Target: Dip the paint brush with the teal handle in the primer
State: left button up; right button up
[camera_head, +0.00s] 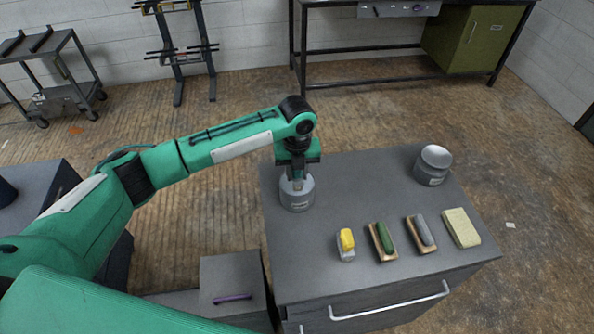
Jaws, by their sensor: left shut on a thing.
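My left gripper (297,172) points down over a grey tin (297,196) near the left edge of the grey cabinet top. It is shut on a slim thing, apparently the paint brush, whose small pale part (298,185) shows at the tin's mouth. The gripper hides most of it, and I cannot make out a teal handle. How deep it reaches into the tin is hidden. A second grey tin (432,168) with a pale round top stands at the back right. The labels are too small to read. My right gripper is not in view.
A yellow-topped block (346,243), a green-topped block (384,240), a grey-topped block (422,233) and a pale yellow sponge-like block (461,228) line the front of the cabinet top (350,190). Its middle is clear. A lower grey box (232,275) has a purple handle.

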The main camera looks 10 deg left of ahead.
pick_arm(q)
jog(key=shift+f+p, duration=0.15)
jog(key=shift+p, duration=0.15)
dwell(1.2)
notch_tip(320, 180, up, 7)
jog(key=p, duration=0.7)
dwell(0.8)
